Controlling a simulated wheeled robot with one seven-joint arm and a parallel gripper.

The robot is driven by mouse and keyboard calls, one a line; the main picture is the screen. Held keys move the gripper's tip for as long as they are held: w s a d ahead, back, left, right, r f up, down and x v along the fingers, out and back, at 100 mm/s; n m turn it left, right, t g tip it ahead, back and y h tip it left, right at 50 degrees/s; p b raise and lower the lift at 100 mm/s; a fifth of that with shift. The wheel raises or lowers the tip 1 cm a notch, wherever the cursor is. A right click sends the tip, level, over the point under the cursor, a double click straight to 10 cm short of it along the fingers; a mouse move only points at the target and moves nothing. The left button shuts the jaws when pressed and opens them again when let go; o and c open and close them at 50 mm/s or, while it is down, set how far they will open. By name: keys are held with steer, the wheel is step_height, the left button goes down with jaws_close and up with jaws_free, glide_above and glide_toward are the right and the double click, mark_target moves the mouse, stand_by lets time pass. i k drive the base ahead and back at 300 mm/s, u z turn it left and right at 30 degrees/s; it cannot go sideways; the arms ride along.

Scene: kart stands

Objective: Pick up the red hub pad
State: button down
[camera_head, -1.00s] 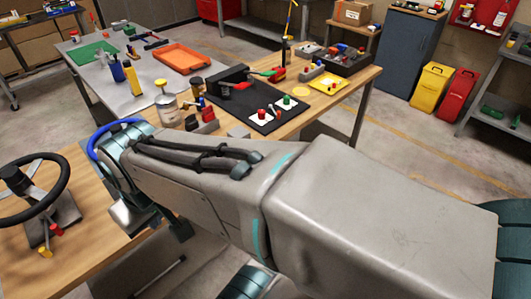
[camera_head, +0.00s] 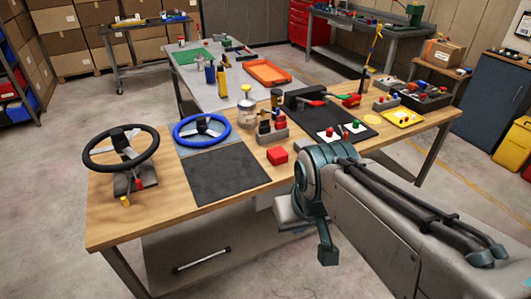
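A red block (camera_head: 277,155), which looks like the red hub pad, lies on the wooden bench near its front edge. It is right of a dark mat (camera_head: 226,178) and just left of my arm's teal joint. Nothing covers its top. My arm comes in from the lower right, with its joint in front of the bench edge. I cannot make out my gripper's fingers in this view, and nothing is seen touching the red block.
A black steering wheel (camera_head: 99,155) on a stand and a blue steering wheel (camera_head: 177,134) are at the left. A grey caddy (camera_head: 272,137) stands behind the red block. A black mat with white cards and a yellow tray (camera_head: 402,118) lie to the right.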

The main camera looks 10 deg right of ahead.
mark_target(277, 155)
steer(key=u, duration=0.25)
steer(key=i, duration=1.05)
steer(key=z, duration=0.7)
steer(key=k, duration=0.5)
steer(key=z, duration=0.75)
steer(key=i, duration=0.8)
steer(key=u, duration=1.05)
